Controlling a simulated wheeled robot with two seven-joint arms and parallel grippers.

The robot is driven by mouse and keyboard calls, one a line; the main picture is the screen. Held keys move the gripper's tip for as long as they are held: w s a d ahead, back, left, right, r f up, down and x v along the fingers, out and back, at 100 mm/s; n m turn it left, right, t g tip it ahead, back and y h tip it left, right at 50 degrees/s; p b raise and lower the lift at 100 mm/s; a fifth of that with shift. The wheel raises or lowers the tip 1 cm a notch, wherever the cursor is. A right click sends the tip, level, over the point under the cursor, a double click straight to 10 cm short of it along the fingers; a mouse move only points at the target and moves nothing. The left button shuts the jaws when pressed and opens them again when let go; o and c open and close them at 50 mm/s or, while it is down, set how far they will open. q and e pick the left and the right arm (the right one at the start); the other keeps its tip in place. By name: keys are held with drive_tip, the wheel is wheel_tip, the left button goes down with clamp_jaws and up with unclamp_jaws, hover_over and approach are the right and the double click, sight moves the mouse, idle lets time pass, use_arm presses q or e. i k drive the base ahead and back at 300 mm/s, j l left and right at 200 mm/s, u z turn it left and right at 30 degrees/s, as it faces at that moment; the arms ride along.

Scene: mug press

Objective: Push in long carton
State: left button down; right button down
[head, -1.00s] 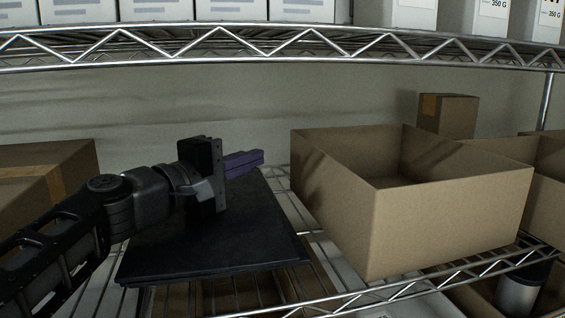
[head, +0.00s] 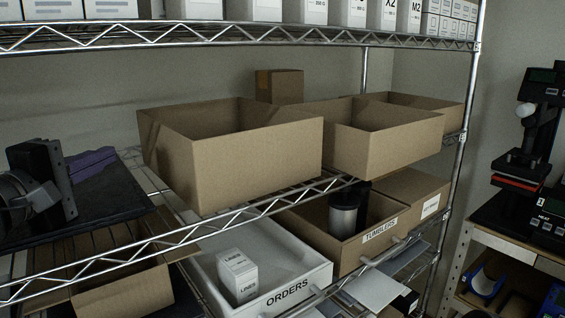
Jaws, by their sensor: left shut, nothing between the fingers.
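Several open brown cartons stand in a row on the wire shelf. The nearest carton (head: 255,157) is large, and its front corner reaches the shelf's front edge. A second carton (head: 400,145) stands to its right, with a third carton (head: 440,107) behind. I cannot tell for certain which one is the long carton. My left gripper (head: 100,158) is at the left, with purple fingers shut and empty. It is above a dark flat panel, left of the nearest carton and apart from it. My right gripper is not in view.
A small closed box (head: 279,87) stands behind the cartons. Below are a white ORDERS bin (head: 290,290) holding a small white box, and a TUMBLERS carton (head: 365,244) with a dark-lidded tumbler. A metal upright (head: 461,170) bounds the shelf. A machine (head: 535,150) stands on a bench at right.

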sight(365, 139)
drive_tip(key=k+l, duration=0.8)
drive_tip(key=k, duration=0.15)
